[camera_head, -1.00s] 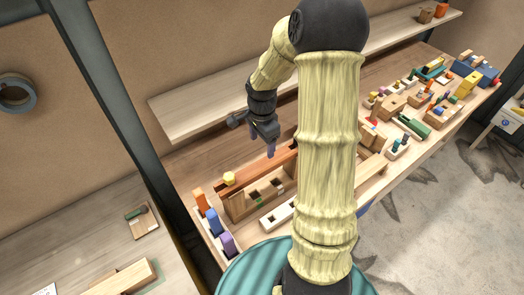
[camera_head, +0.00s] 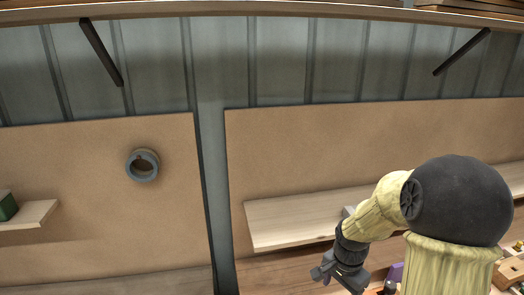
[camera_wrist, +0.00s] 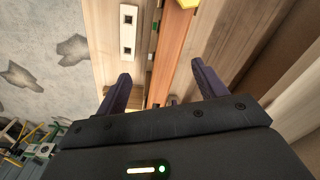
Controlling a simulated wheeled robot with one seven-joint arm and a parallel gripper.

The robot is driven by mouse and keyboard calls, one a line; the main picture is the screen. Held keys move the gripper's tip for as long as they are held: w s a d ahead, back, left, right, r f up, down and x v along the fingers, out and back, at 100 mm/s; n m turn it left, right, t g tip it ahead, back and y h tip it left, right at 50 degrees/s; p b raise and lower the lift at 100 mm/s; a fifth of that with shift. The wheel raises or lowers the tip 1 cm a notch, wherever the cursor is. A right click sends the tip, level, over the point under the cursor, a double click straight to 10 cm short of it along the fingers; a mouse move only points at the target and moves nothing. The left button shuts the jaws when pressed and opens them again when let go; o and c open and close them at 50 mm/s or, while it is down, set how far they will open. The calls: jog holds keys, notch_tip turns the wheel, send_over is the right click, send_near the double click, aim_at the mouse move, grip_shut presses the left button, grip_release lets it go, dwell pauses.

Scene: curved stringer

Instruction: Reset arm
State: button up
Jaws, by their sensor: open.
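My gripper (camera_wrist: 160,70) is open in the wrist view. Its two dark fingers stand wide apart with nothing between them. In the head view my yellow-sleeved arm is bent at the lower right, and its dark wrist end hangs in front of the wooden wall shelf. The fingertips cannot be made out there. In the wrist view a reddish-brown wooden bar (camera_wrist: 173,50) and a pale block with square holes (camera_wrist: 128,32) lie beyond the fingers.
A wooden wall shelf (camera_head: 290,220) runs behind my arm. A round grey ring (camera_head: 143,165) hangs on the left wall panel. A small shelf (camera_head: 35,214) holds a green block (camera_head: 8,206) at far left. Patchy grey floor (camera_wrist: 45,50) shows beside the bench.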

jog(key=s+a+f+n+t+b, duration=0.2)
jog(key=s+a+n+b, duration=0.3)
jog(key=s+n, duration=0.5)
jog(key=shift+a+f+n, duration=0.2)
jog(key=shift+f+n, duration=0.1)
jog(key=shift+n, duration=0.2)
jog(key=shift+w, duration=0.1)
dwell(0.4)
